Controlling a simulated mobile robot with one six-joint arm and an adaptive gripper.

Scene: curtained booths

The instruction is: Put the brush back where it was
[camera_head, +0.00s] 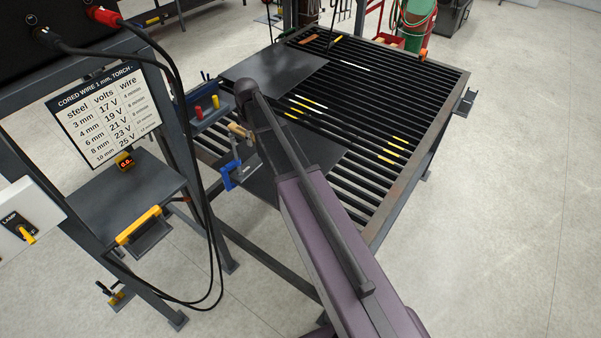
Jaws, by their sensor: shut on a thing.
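My arm reaches from the bottom of the view up over the near side of the slatted welding table (455,95). Its dark end joint stands over the table's left side. My gripper's fingers do not show, and neither does anything held in them. I cannot make out a brush with certainty. A small brown, wood-coloured piece (308,38) lies at the far left edge of the table; it is too small to tell what it is.
Dark plates (275,75) cover part of the slats. A blue clamp (228,178) with a wooden handle sits at the table's left edge. Black cables (180,95) hang from the welder stand (130,200). A red and a yellow handle (198,111) stand in a holder. Floor at right is clear.

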